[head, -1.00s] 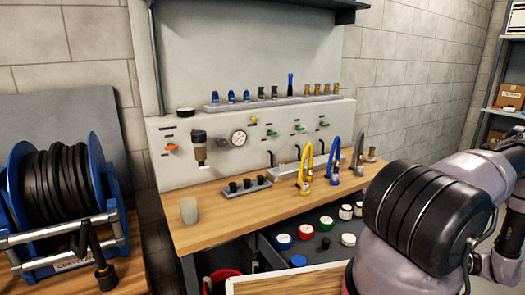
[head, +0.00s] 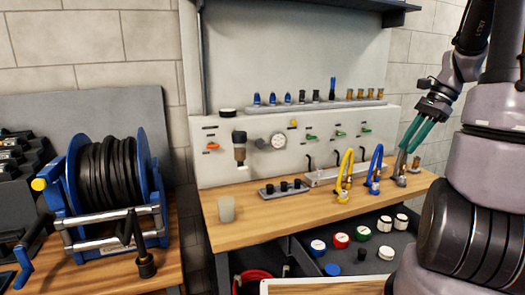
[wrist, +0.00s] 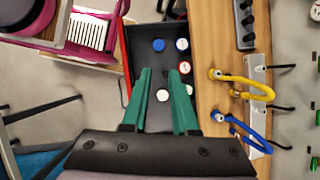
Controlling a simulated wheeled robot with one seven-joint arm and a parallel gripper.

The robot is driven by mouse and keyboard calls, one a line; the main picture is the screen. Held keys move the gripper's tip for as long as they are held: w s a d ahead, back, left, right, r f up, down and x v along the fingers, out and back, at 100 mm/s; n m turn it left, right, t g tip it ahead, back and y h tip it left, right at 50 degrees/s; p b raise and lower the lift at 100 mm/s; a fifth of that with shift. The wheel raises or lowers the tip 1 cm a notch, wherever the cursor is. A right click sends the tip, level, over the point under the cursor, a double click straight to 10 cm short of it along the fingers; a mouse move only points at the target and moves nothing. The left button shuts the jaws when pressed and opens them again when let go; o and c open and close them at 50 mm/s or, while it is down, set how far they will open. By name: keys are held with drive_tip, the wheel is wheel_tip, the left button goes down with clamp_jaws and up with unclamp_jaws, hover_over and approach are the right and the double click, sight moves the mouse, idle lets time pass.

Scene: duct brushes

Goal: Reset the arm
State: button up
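My gripper (head: 412,136) has two green fingers and shows at the right in the head view, in front of the wall panel's right end and above the bench top. In the wrist view the fingers (wrist: 160,76) stand apart with nothing held between them. A white lid (wrist: 162,95) shows between them, well below in the drawer. My arm's links fill the right side of the head view. The elbow side of the arm hides part of the drawer's right end.
The wooden bench (head: 255,226) carries a yellow hose loop (head: 344,176), a blue hose loop (head: 375,170) and a frosted cup (head: 226,209). Below, an open drawer (head: 300,262) holds several round tins. A blue hose reel (head: 72,195) stands left. Air around the gripper looks clear.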

drive_tip(key=s+a+r+n+t+h, duration=0.1)
drive_tip(key=s+a+r+n+t, duration=0.2)
drive_tip(key=s+a+r+n, duration=0.2)
drive_tip(key=s+a+r+n+t+h, duration=0.2)
drive_tip(key=s+a+r+n+t, duration=0.2)
drive_tip(key=a, duration=0.6)
wheel_tip(320, 180, up, 4)
drive_tip(key=s+n, duration=0.2)
drive_tip(key=n, duration=0.1)
drive_tip(key=shift+a, duration=0.3)
